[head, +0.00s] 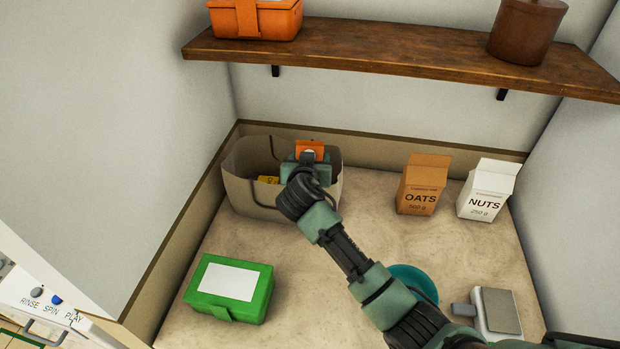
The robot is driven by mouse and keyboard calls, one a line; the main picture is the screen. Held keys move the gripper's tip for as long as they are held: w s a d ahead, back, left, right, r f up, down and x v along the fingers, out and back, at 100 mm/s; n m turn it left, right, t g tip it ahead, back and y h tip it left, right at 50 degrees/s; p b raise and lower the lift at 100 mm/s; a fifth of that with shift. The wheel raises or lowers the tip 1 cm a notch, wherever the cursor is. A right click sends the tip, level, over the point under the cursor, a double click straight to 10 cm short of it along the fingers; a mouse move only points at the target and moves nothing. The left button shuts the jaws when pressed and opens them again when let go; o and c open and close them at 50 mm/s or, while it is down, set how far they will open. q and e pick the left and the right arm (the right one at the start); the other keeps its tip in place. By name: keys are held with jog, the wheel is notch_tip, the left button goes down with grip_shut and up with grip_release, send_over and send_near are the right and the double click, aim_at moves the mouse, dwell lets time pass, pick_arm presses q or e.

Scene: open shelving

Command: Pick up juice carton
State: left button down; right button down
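An orange carton (311,147), which looks like the juice carton, shows its upper part inside a beige bin (240,190) at the back left of the counter. My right arm reaches in from the lower right. Its gripper (306,166) is at the bin, right in front of the orange carton, and covers the carton's lower part. The fingers are mostly hidden by the wrist, so I cannot tell if they are shut on the carton. My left gripper is not in view.
A yellow item (268,180) lies in the bin. An oats box (421,190) and a nuts box (484,197) stand at right. A green box (231,288) is front left; a teal dish (418,277) and scale (497,310) are front right. A wooden shelf (380,66) hangs above.

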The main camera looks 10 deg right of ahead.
jog(key=shift+w+r, duration=0.15)
jog(key=shift+r, duration=0.05)
